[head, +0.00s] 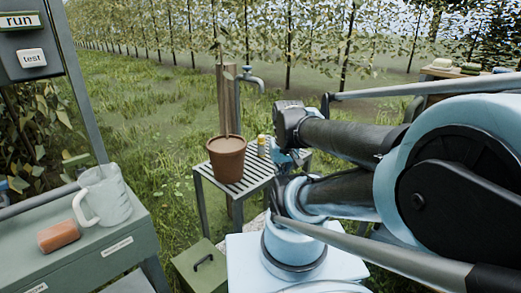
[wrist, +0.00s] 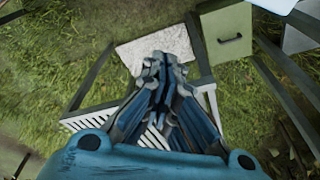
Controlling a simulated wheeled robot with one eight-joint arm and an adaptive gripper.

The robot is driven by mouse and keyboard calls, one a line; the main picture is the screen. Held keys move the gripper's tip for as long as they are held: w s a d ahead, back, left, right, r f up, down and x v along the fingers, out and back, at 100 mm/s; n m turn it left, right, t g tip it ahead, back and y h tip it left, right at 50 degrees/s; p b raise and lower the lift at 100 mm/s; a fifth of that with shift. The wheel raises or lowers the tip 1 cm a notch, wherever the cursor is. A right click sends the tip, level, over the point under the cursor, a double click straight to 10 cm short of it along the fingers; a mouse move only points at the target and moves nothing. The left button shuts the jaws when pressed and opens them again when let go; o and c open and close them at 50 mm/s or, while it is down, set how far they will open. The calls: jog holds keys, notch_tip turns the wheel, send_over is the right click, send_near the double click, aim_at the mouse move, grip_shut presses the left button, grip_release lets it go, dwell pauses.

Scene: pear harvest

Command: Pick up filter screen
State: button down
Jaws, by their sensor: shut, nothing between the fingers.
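I cannot make out a filter screen for certain in either view. My gripper (wrist: 163,65) is shut and empty in the wrist view, its blue fingers together. It hangs over the slatted metal stand (wrist: 148,140), which it partly hides, with its tips toward a pale flat slab (wrist: 160,48) on the grass. In the head view my arm comes in from the right and its far end is beside the slatted stand (head: 240,185); the fingers are not clear there.
On the stand are a brown pot (head: 227,157) and a small yellow item (head: 262,145), near a tap (head: 250,78). A clear jug (head: 105,197) and an orange cylinder (head: 58,236) rest on the green bench (head: 85,262). A green box (head: 200,268) with a handle stands low in front.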

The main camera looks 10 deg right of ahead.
dwell(0.3)
jog(key=c, duration=2.2)
grip_release()
jog(key=o, duration=1.3)
jog(key=shift+w+r, duration=0.3)
jog(key=shift+r, duration=0.25)
jog(key=shift+w+r, duration=0.25)
jog(key=shift+r, duration=0.3)
jog(key=shift+c, duration=0.2)
jog(key=w+r+n+y, duration=0.1)
jog(key=w+r+n, duration=0.35)
jog(key=w, duration=0.95)
jog(key=n+t+y, duration=0.1)
jog(key=n+y, duration=0.1)
jog(key=n, duration=0.1)
send_near(262, 136)
jog(key=shift+m, duration=0.25)
jog(key=x, duration=0.9)
jog(key=shift+w+a+f, duration=0.1)
jog(key=shift+w+f, duration=0.15)
jog(key=shift+s+x, duration=0.15)
jog(key=shift+x, duration=1.35)
jog(key=shift+s+x, duration=0.15)
jog(key=shift+x, duration=1.3)
